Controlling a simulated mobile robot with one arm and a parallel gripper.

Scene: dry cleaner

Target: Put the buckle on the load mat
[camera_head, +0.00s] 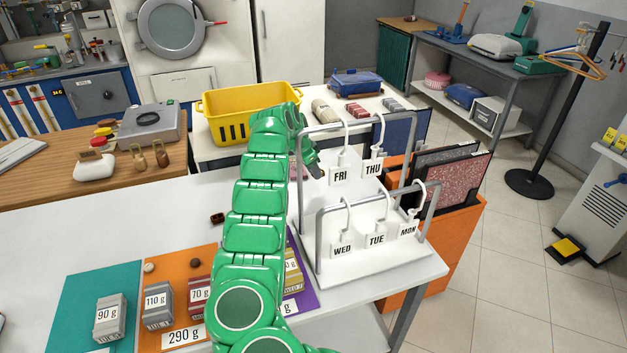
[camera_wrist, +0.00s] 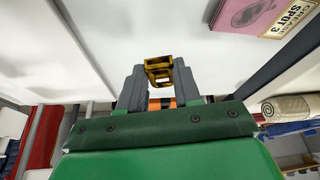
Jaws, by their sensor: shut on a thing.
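My gripper (camera_wrist: 158,80) is shut on a brass-yellow buckle (camera_wrist: 159,64), which sits between the two grey fingertips in the wrist view. In the head view my gripper (camera_head: 314,163) is above the back of the white table, beside the hanger rack, and the buckle is hardly visible there. A teal mat (camera_head: 75,297), an orange mat (camera_head: 180,263) and a purple mat (camera_head: 305,298) lie on the white table, partly behind my green arm. The orange one has a 290 g label. I cannot tell which is the load mat.
Labelled weight blocks (camera_head: 158,304) stand on the mats. A small dark brown item (camera_head: 217,218) lies behind them. The white rack (camera_head: 372,262) with FRI to MON tags is close right of my arm. A yellow basket (camera_head: 232,103) stands behind. The table's left part is clear.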

